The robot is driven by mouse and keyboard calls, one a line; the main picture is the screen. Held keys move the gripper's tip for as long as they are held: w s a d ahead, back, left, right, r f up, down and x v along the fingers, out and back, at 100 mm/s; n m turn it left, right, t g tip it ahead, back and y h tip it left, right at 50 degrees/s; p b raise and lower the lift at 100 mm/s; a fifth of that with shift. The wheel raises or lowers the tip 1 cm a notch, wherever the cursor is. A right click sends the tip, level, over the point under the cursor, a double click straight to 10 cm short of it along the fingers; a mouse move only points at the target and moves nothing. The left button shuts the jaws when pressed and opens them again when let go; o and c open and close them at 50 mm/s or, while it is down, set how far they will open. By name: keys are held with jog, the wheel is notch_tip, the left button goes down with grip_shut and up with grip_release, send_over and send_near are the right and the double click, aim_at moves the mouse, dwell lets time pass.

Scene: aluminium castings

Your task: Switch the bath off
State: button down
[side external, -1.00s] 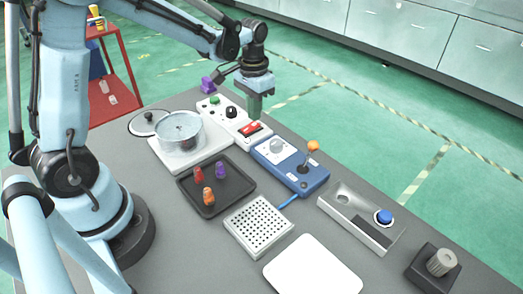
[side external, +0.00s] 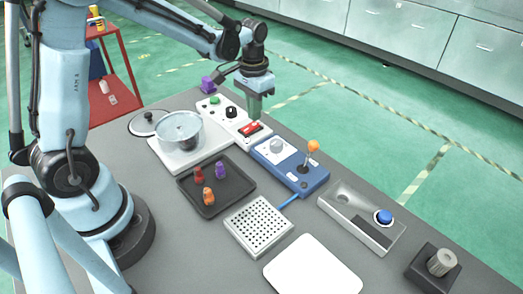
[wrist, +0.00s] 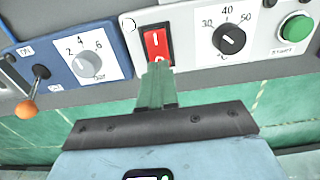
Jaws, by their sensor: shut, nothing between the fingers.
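The bath is a white unit (side external: 207,150) with a glass vessel (side external: 181,130) on its left part. Its panel holds a red rocker switch (wrist: 156,42), marked I at the top in the wrist view, with the lower mark partly covered by my fingertips. The red switch also shows in the side view (side external: 249,128). My gripper (wrist: 157,66) is shut and empty, its green fingers at the lower end of the switch. In the side view my gripper (side external: 254,115) is right over the switch end of the panel. I cannot tell contact or which side of the rocker is pressed.
Beside the switch are a temperature dial (wrist: 229,39) and a green start button (wrist: 296,27). A blue box (side external: 290,163) with a dial and an orange-knobbed lever (side external: 313,146) stands close by. A black tray (side external: 216,206) with coloured pieces lies in front.

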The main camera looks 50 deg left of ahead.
aim_at(254, 125)
jog(key=shift+f, duration=0.9)
dwell(0.8)
jog(key=shift+r, duration=3.5)
jog(key=s+d+r+t, duration=0.1)
jog(key=s+d+t, duration=0.1)
jog(key=s, duration=0.3)
jog(key=s+d+r+t, duration=0.2)
jog(key=s+d+t, duration=0.1)
jog(key=s+t, duration=0.2)
jog(key=shift+s+d, duration=0.25)
jog(key=shift+s, duration=0.45)
